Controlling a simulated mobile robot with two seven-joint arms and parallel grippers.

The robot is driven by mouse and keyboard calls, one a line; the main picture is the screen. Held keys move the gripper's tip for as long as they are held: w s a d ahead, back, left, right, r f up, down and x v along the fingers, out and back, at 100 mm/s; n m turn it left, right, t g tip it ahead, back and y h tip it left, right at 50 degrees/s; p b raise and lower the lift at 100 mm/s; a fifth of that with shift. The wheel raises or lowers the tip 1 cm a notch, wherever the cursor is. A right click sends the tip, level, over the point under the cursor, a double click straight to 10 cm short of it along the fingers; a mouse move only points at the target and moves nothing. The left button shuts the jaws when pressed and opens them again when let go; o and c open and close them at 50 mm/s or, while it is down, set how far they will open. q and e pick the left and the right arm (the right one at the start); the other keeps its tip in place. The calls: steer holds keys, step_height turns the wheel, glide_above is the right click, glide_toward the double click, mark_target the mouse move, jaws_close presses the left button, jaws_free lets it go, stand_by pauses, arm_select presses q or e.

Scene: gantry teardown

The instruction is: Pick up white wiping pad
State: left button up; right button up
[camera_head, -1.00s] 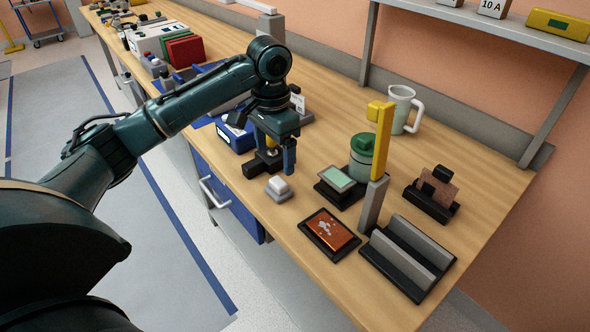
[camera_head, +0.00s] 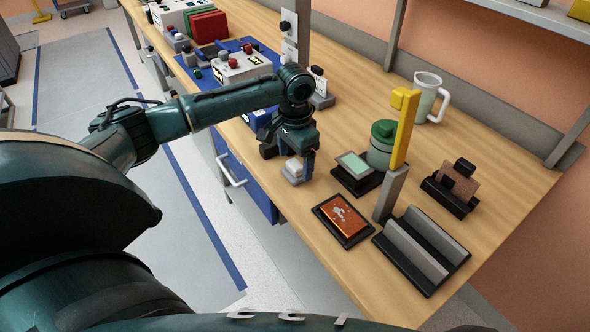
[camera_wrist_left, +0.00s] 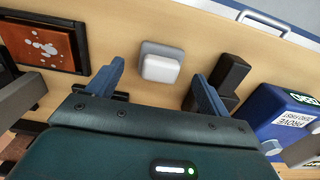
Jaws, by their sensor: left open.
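The white wiping pad (camera_head: 293,168) sits on a small grey base on the wooden workbench, near its front edge. It also shows in the left wrist view (camera_wrist_left: 161,68), beyond and between the fingertips. My left gripper (camera_head: 297,160) is open and just above the pad, with one finger beside it in the head view. In the left wrist view the two blue-grey fingers (camera_wrist_left: 158,75) stand apart with nothing held between them. The pad is partly hidden by the gripper in the head view. My right gripper is not in view.
An orange plate in a black tray (camera_head: 344,220) lies to the right. A device with a pale green screen (camera_head: 354,164), a green-lidded jar (camera_head: 381,146) and a yellow-topped post (camera_head: 404,130) stand beyond it. A black block (camera_wrist_left: 231,77) lies close to one finger.

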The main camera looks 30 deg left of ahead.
arm_select(q)
step_height(320, 180, down, 2)
steer(key=shift+f, duration=0.15)
steer(key=c, duration=1.1)
